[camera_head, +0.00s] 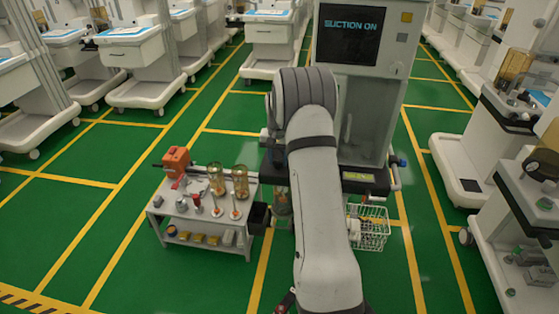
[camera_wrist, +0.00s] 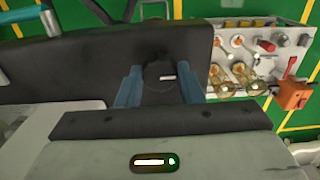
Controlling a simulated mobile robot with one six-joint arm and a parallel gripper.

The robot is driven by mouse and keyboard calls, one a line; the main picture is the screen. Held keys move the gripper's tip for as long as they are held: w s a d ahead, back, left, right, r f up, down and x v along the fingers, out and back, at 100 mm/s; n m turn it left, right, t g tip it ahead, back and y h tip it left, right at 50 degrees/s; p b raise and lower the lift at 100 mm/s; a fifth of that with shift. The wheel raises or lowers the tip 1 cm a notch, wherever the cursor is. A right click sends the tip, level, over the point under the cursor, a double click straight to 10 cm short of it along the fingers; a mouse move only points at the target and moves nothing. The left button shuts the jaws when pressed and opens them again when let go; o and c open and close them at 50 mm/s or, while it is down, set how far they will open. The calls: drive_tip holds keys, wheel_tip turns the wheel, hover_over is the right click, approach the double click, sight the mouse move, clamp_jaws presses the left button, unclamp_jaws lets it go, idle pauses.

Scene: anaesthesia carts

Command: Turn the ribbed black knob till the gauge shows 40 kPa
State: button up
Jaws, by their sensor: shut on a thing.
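In the wrist view, the black knob (camera_wrist: 157,70) sits on a dark panel (camera_wrist: 70,75) and carries a small white mark. My gripper (camera_wrist: 161,82) is shut on it, one blue finger on each side. Its ribs are too dark to make out. In the head view my arm covers the knob and most of the gripper. The machine (camera_head: 372,105) stands behind the arm, with a screen (camera_head: 350,34) reading "SUCTION ON". I see no gauge face or needle in either view, so the pressure reading cannot be told.
A low grey cart (camera_head: 200,240) stands left of the machine, with jars, small fittings and an orange box (camera_head: 176,160). A white wire basket (camera_head: 372,228) hangs at the machine's lower right. Other carts line both sides. Green floor is clear at the left front.

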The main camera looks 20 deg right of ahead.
sight(278, 161)
drive_tip(key=shift+m, duration=1.7)
drive_tip(key=shift+d+b, duration=0.1)
drive_tip(key=shift+b, duration=0.2)
drive_tip(key=o, duration=1)
drive_tip(key=shift+c, duration=0.2)
wheel_tip(278, 161, up, 8)
drive_tip(key=shift+f, duration=0.1)
